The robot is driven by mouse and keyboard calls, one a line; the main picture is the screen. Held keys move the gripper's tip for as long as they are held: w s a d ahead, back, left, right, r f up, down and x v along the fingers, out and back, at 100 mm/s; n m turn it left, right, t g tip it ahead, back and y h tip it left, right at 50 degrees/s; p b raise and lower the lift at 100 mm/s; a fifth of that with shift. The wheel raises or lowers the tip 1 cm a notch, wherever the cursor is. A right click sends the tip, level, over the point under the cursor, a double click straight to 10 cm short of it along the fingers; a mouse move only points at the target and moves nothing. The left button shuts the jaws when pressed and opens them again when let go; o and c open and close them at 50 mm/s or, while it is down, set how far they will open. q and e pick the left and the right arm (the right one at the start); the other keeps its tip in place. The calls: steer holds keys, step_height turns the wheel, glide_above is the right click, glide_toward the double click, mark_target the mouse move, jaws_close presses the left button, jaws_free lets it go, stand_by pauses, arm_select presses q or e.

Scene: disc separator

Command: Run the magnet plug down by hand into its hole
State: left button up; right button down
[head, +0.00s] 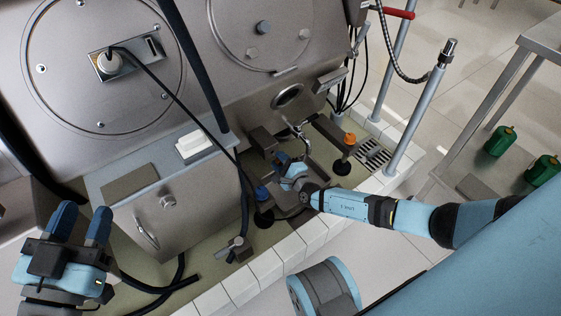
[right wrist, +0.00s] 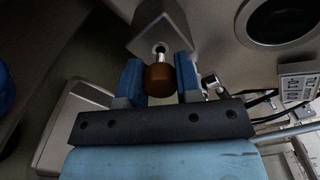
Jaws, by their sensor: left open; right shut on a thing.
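In the right wrist view the magnet plug (right wrist: 159,80) has a round brown-orange head and a bright metal stem. My right gripper (right wrist: 159,75) is shut on the head, with one blue finger on each side. The stem points at a dark round hole (right wrist: 161,46) in a grey block (right wrist: 178,22); its end meets the opening, and I cannot tell how deep it sits. In the head view my right gripper (head: 286,168) is low at the machine's base and hides the plug. My left gripper (head: 81,224) is open and empty at the lower left.
A grey box (head: 165,205) with a handle and a black hose (head: 244,195) stand left of my right gripper. An orange-topped post (head: 350,140) stands to its right. White tiles (head: 265,265) edge the pit. A round port (head: 288,96) is above.

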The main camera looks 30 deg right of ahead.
steer(key=shift+w+a, duration=0.1)
steer(key=shift+w, duration=0.5)
stand_by(0.3)
steer(key=m, duration=0.3)
stand_by(0.3)
steer(key=shift+m, duration=1.7)
steer(key=shift+r+m, duration=0.1)
steer(key=shift+m, duration=1.5)
